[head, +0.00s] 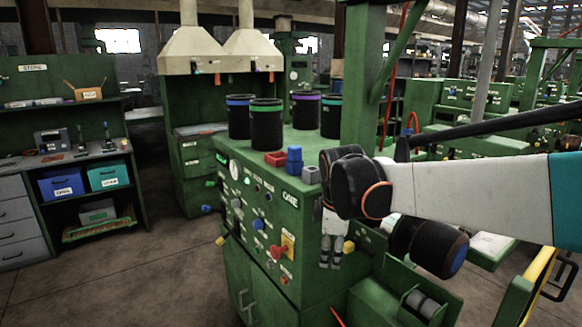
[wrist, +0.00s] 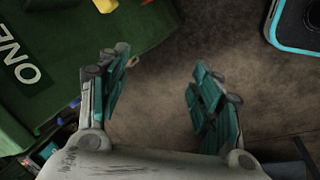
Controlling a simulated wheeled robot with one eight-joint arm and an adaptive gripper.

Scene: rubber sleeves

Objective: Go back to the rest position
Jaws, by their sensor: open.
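My gripper (head: 330,262) hangs pointing down beside the right front of the green machine (head: 262,205) in the head view. In the wrist view my gripper (wrist: 162,70) shows its two teal-padded fingers spread wide, with nothing between them but the brown floor (wrist: 160,115) below. The arm reaches in from the right. On the machine's top stand several black cylinders with coloured bands: blue (head: 239,118), green (head: 266,127), purple (head: 305,111) and teal (head: 331,117). My gripper is apart from all of them.
A red tray (head: 275,159), blue blocks (head: 294,160) and a grey block (head: 311,175) sit near the machine's front edge. A green post (head: 362,75) rises behind my arm. A workbench with bins (head: 62,183) stands left. The floor between is clear.

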